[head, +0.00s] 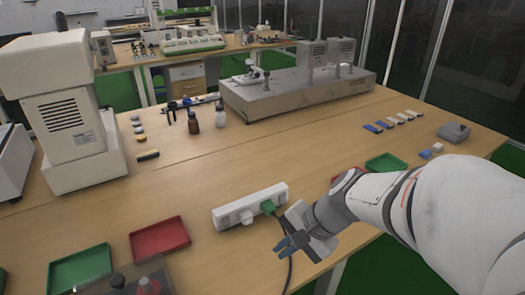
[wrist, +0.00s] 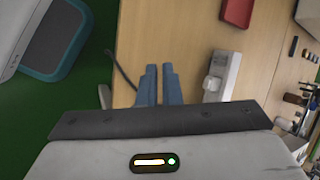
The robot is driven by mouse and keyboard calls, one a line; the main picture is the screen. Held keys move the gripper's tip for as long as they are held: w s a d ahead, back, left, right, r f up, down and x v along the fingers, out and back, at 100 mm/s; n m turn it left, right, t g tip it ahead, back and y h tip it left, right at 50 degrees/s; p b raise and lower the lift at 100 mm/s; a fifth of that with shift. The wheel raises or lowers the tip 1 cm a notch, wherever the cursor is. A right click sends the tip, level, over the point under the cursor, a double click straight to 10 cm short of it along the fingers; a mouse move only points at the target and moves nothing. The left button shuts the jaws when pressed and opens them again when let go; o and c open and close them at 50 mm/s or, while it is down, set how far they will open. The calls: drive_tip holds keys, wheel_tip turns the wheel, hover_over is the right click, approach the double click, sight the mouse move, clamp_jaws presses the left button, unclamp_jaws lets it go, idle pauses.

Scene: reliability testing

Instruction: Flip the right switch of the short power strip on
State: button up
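The short white power strip (head: 268,193) lies on the wooden table near its front edge. A white plug (head: 246,216) and a green plug (head: 267,207) sit on its front side, and a dark cable hangs from it. My gripper (head: 284,245), with blue fingers, is in front of the strip, over the table edge, apart from the strip. In the wrist view the fingers (wrist: 160,70) are side by side with only a thin gap and nothing between them. The strip (wrist: 233,72) is to their right. I cannot make out its switches in either view.
A red tray (head: 160,237) and a green tray (head: 80,268) lie to the left. Another green tray (head: 386,162) lies behind my arm. A white instrument (head: 75,110) stands at the left, and two bottles (head: 194,122) stand further back.

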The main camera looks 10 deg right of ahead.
sight(283, 199)
drive_tip(key=w+f+m+t+b, duration=0.1)
drive_tip(key=m, duration=0.1)
drive_tip(key=w+f+m+t+y+b, duration=0.1)
drive_tip(key=w+m, duration=0.1)
drive_tip(key=w+f+m+y, duration=0.1)
drive_tip(key=w+f+m, duration=0.1)
drive_tip(key=m, duration=0.1)
drive_tip(key=shift+w+d+t+b, duration=0.2)
drive_tip(key=shift+d+t+b, duration=0.1)
drive_tip(key=shift+t+b, duration=0.1)
clamp_jaws()
drive_tip(key=w+d+f+m+t+b, duration=0.1)
drive_tip(key=w+d+f+m+t, duration=0.1)
drive_tip(key=w+d+m, duration=0.1)
drive_tip(key=w+d+f+m+t+h+b, duration=0.1)
drive_tip(key=w+d+f+m+t+b, duration=0.1)
drive_tip(key=d+m, duration=0.2)
drive_tip(key=w+d+f+m+t+h+b, duration=0.1)
drive_tip(key=w+d+f+m+t, duration=0.1)
drive_tip(key=m, duration=0.5)
drive_tip(key=shift+w+d+f+t, duration=0.2)
drive_tip(key=shift+w+d, duration=0.2)
drive_tip(key=shift+d, duration=0.15)
drive_tip(key=shift+w+d+f+t, duration=0.1)
drive_tip(key=shift+w+d+t, duration=0.1)
drive_tip(key=shift+w+d, duration=0.25)
drive_tip(key=shift+d+f+m+h, duration=0.1)
drive_tip(key=shift+d+m+h, duration=0.2)
drive_tip(key=shift+d+m, duration=0.1)
drive_tip(key=shift+w, duration=0.1)
